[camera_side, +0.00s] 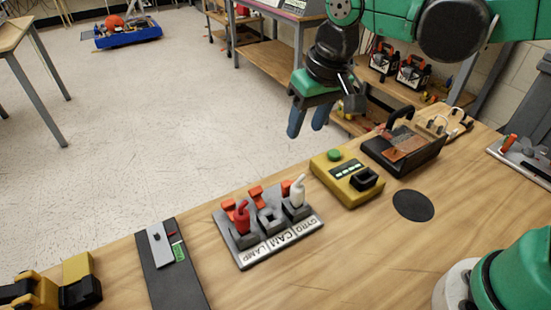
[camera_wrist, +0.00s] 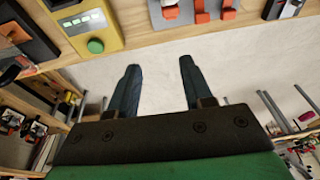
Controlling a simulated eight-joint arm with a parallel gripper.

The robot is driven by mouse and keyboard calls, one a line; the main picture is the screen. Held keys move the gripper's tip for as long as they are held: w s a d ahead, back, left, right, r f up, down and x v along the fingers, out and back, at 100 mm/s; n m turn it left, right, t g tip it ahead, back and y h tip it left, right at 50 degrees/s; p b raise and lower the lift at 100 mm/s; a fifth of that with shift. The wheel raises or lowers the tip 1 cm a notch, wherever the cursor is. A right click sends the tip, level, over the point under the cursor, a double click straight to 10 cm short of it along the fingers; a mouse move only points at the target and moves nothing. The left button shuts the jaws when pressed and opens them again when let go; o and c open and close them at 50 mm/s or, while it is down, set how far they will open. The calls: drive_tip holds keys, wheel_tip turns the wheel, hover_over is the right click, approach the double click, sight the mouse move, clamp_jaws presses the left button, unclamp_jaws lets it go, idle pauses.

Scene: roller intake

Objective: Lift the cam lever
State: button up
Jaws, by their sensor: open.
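The lever panel (camera_side: 290,238) lies on the bench with plates reading LAMP, CAM and GYRO. The CAM station (camera_side: 268,215) is in the middle, a grey block with an orange tab (camera_side: 256,193) behind it; its lever is hard to make out. A red lever (camera_side: 242,216) stands at LAMP and a white lever (camera_side: 297,191) at GYRO. My gripper (camera_side: 308,122) is open and empty, above and beyond the bench's far edge, away from the panel. In the wrist view its two fingers (camera_wrist: 160,65) are apart, with the panel's edge (camera_wrist: 200,12) cut off at the top.
A yellow box with a green button (camera_side: 335,156) stands right of the panel, then a black-handled case (camera_side: 403,150). A dark plate with a grey slider (camera_side: 160,245) lies to the left. A black disc (camera_side: 413,205) lies on bare wood. Floor shows beyond the bench.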

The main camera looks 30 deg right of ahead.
drive_tip(key=s+d+t, duration=0.4)
drive_tip(key=s+d, duration=0.1)
drive_tip(key=d, duration=0.4)
drive_tip(key=shift+s+f+h, duration=0.25)
drive_tip(key=shift+f+h, duration=0.05)
drive_tip(key=shift+f, duration=0.15)
drive_tip(key=shift+s+d+f, duration=0.15)
drive_tip(key=shift+s+d, duration=0.05)
drive_tip(key=shift+c, duration=0.4)
drive_tip(key=g, duration=0.7)
hover_over(255, 188)
wheel_tip(255, 188, down, 2)
drive_tip(key=shift+s+f, duration=0.1)
wheel_tip(255, 188, down, 8)
drive_tip(key=shift+f, duration=0.25)
drive_tip(key=shift+r, duration=0.1)
drive_tip(key=c, duration=0.6)
